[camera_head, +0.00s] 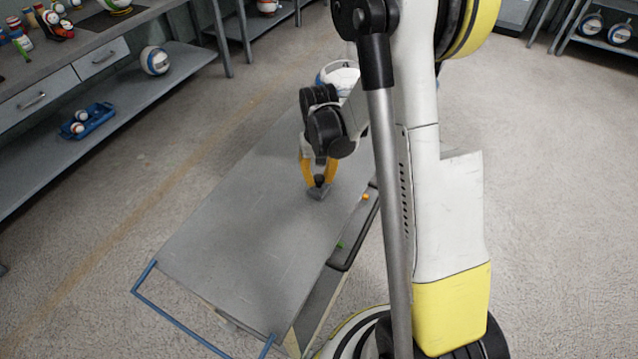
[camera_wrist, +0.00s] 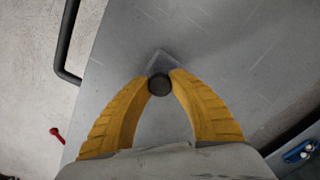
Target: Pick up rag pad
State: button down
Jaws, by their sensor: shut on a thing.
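The rag pad (camera_head: 318,192) is a small dark grey block on the grey cart top, under my gripper. In the wrist view the rag pad (camera_wrist: 163,60) shows a grey pad corner beyond a round dark knob between the fingertips. My gripper (camera_head: 318,180) has yellow fingers, which point down in the head view. In the wrist view my gripper (camera_wrist: 160,82) is shut on the knob. I cannot tell whether the pad touches the cart top. Part of the pad is hidden by the knob and fingers.
The grey cart top (camera_head: 230,240) is clear around the pad. A blue handle (camera_head: 145,277) is at its near left, and a black handle (camera_head: 352,250) runs along its right side. A shelf bench (camera_head: 60,90) with balls and a blue tray (camera_head: 88,121) stands at left.

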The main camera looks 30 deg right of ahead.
aim_at(319, 177)
jog(key=shift+r, duration=0.1)
notch_tip(319, 177, up, 5)
jog(key=shift+f+p, duration=0.2)
jog(key=shift+p, duration=1.05)
jog(key=s+d+r+p, duration=0.3)
jog(key=s+d+r, duration=0.2)
jog(key=d, duration=0.5)
jog(key=shift+s+d+r, duration=0.15)
jog(key=shift+d+r, duration=0.05)
jog(key=shift+r, duration=0.4)
